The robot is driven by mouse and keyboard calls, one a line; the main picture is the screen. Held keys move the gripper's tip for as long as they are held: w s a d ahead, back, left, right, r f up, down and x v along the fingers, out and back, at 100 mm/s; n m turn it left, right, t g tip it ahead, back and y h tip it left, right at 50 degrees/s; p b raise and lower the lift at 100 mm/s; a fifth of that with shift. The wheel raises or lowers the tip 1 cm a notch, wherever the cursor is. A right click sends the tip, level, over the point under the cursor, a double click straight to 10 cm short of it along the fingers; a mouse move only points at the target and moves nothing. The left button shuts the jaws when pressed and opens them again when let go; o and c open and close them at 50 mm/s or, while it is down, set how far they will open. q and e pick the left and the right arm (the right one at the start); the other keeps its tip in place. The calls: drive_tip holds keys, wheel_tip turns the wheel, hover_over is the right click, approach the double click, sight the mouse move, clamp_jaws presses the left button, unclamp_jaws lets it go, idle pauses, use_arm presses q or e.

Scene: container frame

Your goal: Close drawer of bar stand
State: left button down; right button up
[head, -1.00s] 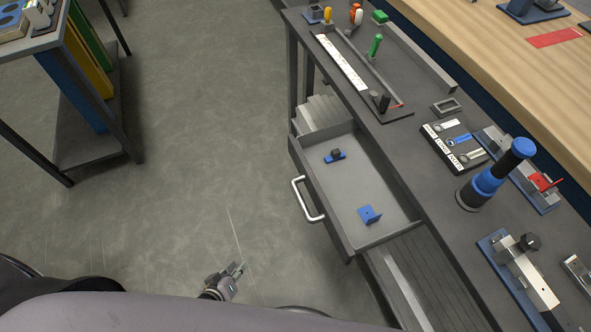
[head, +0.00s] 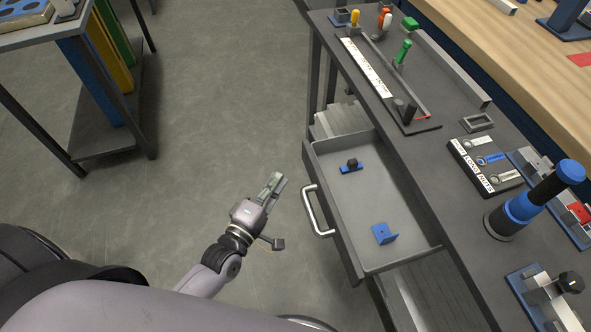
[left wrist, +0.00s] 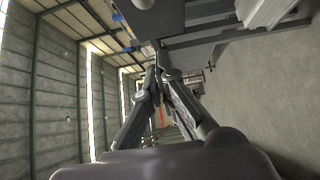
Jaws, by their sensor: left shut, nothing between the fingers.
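The drawer (head: 352,205) of the dark grey bar stand (head: 425,165) is pulled out in the head view. Its silver handle (head: 312,212) is on the front face, toward the left. Inside lie a small blue part with a dark block (head: 351,167) and a blue bracket (head: 384,235). My left gripper (head: 275,184) is shut and empty, a short way left of the handle and apart from it. Its fingers (left wrist: 160,78) also show closed together in the left wrist view. My right gripper is not in view.
The stand's top holds a blue and black cylinder (head: 535,200), a labelled tray (head: 486,164) and a long white ruler strip (head: 362,66). A shelf table (head: 112,125) stands at the upper left. The grey floor between is clear.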

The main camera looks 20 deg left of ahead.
use_arm(q)
drive_tip(key=w+d, duration=0.3)
drive_tip(key=w, duration=0.1)
drive_tip(key=shift+w+d+p, duration=0.15)
drive_tip(key=shift+d+p, duration=0.2)
drive_tip(key=shift+p, duration=0.05)
